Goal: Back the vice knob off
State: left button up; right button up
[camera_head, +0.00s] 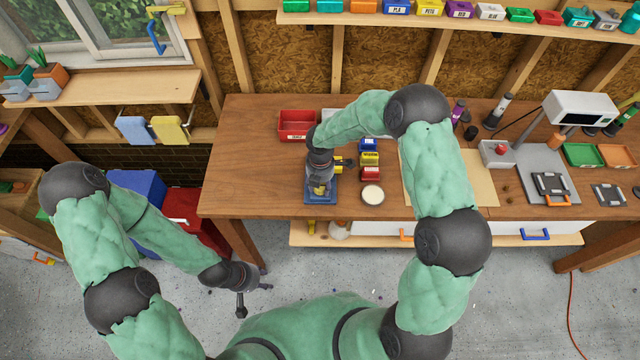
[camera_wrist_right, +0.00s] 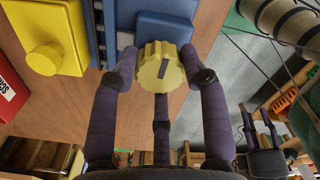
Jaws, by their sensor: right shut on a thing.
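The blue vice (camera_head: 311,198) sits near the front edge of the wooden bench, below my right gripper. My right gripper (camera_head: 320,186) points down over it and is shut on the yellow vice knob.
A yellow block with a round yellow boss (camera_wrist_right: 55,35) lies beside the vice. Small blue, yellow and red bins (camera_head: 369,158) and a white round dish (camera_head: 372,195) are to the right. A red bin (camera_head: 297,123) stands behind. The bench's left part (camera_head: 245,165) is clear.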

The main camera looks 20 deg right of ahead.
jog(key=shift+d, duration=0.1)
jog(key=o, duration=1.1)
jog(key=shift+o, duration=0.3)
jog(key=shift+w+r, duration=0.1)
jog(key=shift+r, duration=0.05)
notch_tip(320, 180, up, 12)
jog(key=shift+f, duration=0.25)
